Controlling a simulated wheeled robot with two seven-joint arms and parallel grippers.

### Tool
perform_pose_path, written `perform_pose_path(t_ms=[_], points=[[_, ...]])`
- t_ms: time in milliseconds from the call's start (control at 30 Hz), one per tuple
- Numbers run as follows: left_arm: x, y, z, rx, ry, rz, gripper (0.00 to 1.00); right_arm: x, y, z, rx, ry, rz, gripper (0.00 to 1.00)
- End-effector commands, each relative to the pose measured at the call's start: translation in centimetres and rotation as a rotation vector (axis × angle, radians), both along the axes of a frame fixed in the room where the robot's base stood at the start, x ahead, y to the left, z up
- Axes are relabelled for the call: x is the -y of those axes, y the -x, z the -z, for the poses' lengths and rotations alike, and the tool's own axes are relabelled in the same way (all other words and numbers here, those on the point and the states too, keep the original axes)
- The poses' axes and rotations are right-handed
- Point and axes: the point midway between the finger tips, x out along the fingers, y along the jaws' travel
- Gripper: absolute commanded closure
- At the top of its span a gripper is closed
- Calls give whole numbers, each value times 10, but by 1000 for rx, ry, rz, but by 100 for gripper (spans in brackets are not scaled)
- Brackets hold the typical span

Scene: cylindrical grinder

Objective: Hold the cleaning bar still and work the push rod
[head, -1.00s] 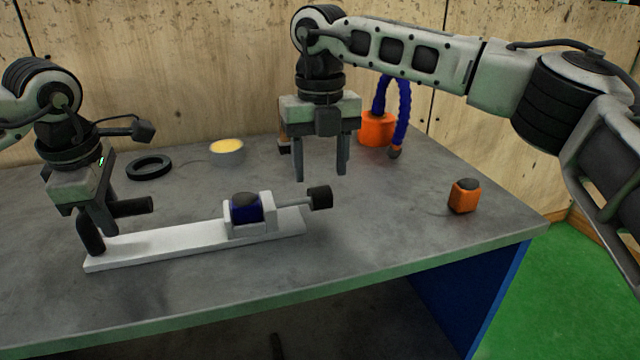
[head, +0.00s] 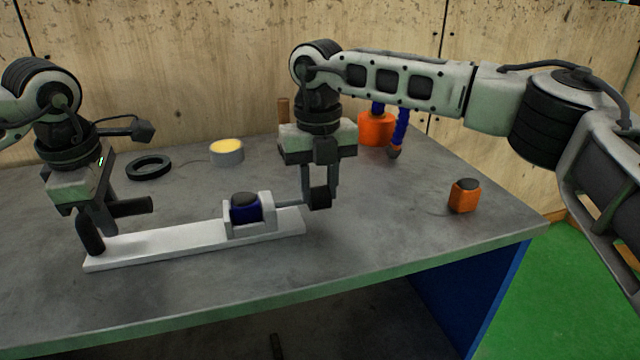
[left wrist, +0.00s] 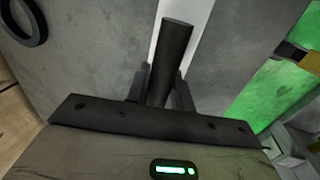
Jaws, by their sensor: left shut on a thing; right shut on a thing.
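The cleaning bar is a white flat bar (head: 165,243) lying on the table, with a black handle (head: 88,232) at its left end. My left gripper (head: 100,222) is shut on that handle; the left wrist view shows the dark handle (left wrist: 172,60) between the fingers. A blue cylinder with a dark top (head: 246,208) sits in a white holder (head: 250,230) on the bar's right part. The push rod, a thin grey rod with a black knob (head: 319,197), sticks out right from the holder. My right gripper (head: 319,200) is shut on the knob from above.
A black ring (head: 149,167) and a grey tin with yellow contents (head: 227,152) lie behind the bar. An orange base with blue hoses (head: 376,128) stands behind my right gripper. An orange block with a dark top (head: 464,195) stands at right. The table's front edge is clear.

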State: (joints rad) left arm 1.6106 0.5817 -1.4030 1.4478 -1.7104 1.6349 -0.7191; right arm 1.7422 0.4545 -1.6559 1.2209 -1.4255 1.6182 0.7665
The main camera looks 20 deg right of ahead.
Motion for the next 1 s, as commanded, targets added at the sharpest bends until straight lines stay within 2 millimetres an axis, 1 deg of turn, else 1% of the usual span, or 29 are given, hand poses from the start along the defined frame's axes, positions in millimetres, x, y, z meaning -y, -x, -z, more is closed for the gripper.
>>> perform_pose_path(t_ms=[33,100,200,300,533,567,600,633,1000], points=[[1,0,-1,1,0,1,100,-12,0,-1,1,-5,-8,100],[1,0,0,1,0,2,100,-25,0,-1,2,-6,-8,100],[1,0,0,1,0,2,100,-39,1,-1,2,-7,-8,100],[2,0,0,1,0,3,100,-44,1,-1,2,-8,-7,100],[3,0,0,1,1,4,100,-45,1,-1,2,-11,-9,100],[3,0,0,1,1,4,100,-45,1,-1,2,-11,-9,64],[3,0,0,1,1,4,100,-45,1,-1,1,-11,-9,53],[3,0,0,1,2,5,100,-45,1,-1,2,-11,-9,47],[4,1,0,1,3,9,100,-46,1,-1,1,-13,-10,47]])
